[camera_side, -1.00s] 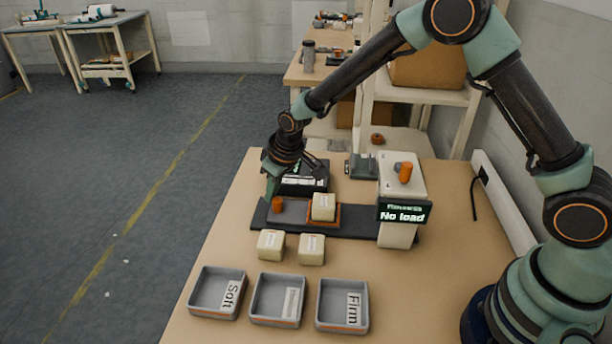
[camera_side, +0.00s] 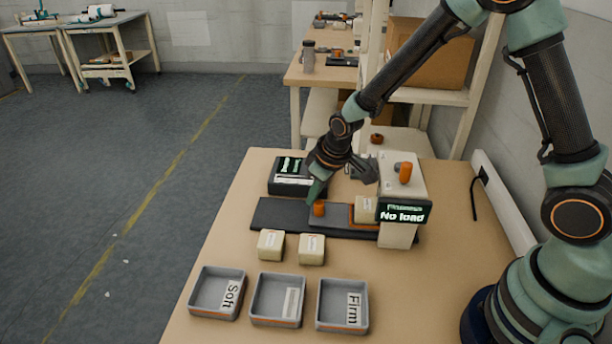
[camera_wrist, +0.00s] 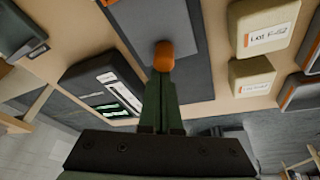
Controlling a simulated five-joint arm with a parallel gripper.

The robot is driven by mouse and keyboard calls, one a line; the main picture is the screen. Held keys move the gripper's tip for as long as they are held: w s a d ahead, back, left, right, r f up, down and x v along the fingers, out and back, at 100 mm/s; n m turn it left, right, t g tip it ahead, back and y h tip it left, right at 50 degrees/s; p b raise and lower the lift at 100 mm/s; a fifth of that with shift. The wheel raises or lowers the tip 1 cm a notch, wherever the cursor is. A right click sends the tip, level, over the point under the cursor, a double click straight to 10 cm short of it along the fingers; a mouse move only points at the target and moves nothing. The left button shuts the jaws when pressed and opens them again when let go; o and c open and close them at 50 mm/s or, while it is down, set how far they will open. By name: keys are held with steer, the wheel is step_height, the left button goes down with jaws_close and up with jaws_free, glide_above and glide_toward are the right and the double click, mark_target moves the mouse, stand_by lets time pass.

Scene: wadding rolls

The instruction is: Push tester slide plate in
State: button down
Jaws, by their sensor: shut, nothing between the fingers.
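The slide plate (camera_side: 337,217) of the tester lies on the dark base rail (camera_side: 272,216). Its orange knob (camera_side: 319,209) stands at its left end. A cream roll block (camera_side: 365,208) sits on the orange-edged right part of the plate, close against the tester (camera_side: 397,228) and partly behind its display (camera_side: 404,211), which reads "No load". My gripper (camera_side: 314,198) is shut and empty, its tips at the left side of the knob. In the wrist view the shut fingertips (camera_wrist: 161,82) point at the orange knob (camera_wrist: 164,56) and appear to touch it.
Two cream blocks (camera_side: 271,244) (camera_side: 312,249) stand in front of the rail. Three grey trays, Soft (camera_side: 203,312), a middle one (camera_side: 257,317) and Firm (camera_side: 326,319), line the front. A dark label device (camera_side: 283,186) sits behind the rail.

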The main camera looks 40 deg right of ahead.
steer(key=shift+w, duration=0.1)
steer(key=w, duration=0.2)
steer(key=w+a, duration=0.1)
steer(key=shift+w+a, duration=0.2)
steer(key=shift+w, duration=0.2)
steer(key=v, duration=1)
steer(key=x, duration=0.9)
steer(key=shift+w+f, duration=0.2)
steer(key=shift+f, duration=0.1)
steer(key=shift+s+d, duration=0.3)
steer(key=shift+s, duration=0.6)
steer(key=shift+s+d, duration=0.25)
steer(key=shift+s, duration=0.7)
